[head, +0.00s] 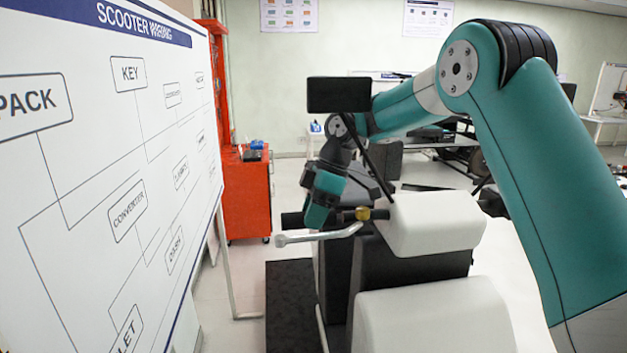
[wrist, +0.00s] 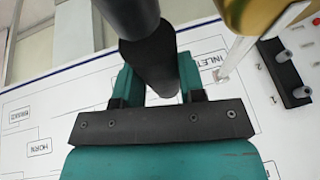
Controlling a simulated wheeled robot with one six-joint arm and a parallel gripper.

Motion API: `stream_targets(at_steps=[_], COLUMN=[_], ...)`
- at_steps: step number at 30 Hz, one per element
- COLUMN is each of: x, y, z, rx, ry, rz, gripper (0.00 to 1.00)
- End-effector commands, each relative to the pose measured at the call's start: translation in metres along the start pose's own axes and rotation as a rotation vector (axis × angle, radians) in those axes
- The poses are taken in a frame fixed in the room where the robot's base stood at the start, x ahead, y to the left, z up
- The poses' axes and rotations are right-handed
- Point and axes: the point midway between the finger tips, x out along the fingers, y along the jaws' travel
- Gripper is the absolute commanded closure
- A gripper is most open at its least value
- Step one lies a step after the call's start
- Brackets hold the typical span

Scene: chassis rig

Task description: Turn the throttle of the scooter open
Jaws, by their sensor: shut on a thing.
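The scooter's throttle is a black cylindrical grip (head: 291,219) at the left end of the handlebar in the head view. In the wrist view the black grip (wrist: 148,62) runs between the two teal fingers of my gripper (wrist: 158,82), which is shut on it. In the head view my gripper (head: 318,208) comes down on the grip from above, hiding part of it. A silver brake lever (head: 322,235) sits just in front of the grip; it also shows at upper right in the wrist view (wrist: 262,40). How far the throttle is turned cannot be told.
A brass-coloured part (head: 362,213) sits on the handlebar beside the white scooter body (head: 430,225). A large wiring board (head: 90,200) stands close on the left. A red cabinet (head: 247,195) is behind. A black block with grey pegs (wrist: 285,75) shows at right in the wrist view.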

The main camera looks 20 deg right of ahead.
Motion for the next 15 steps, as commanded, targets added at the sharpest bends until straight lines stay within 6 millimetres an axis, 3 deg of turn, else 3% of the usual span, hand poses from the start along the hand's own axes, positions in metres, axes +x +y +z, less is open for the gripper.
stream_targets(at_steps=[1,15], x=[-0.0135,-0.005], y=[-0.0014,0.0037], z=[-0.0052,-0.0016], rx=[0.013,0.105], ry=[-0.001,0.0], rz=[-0.033,-0.259], gripper=[0.87,0.87])
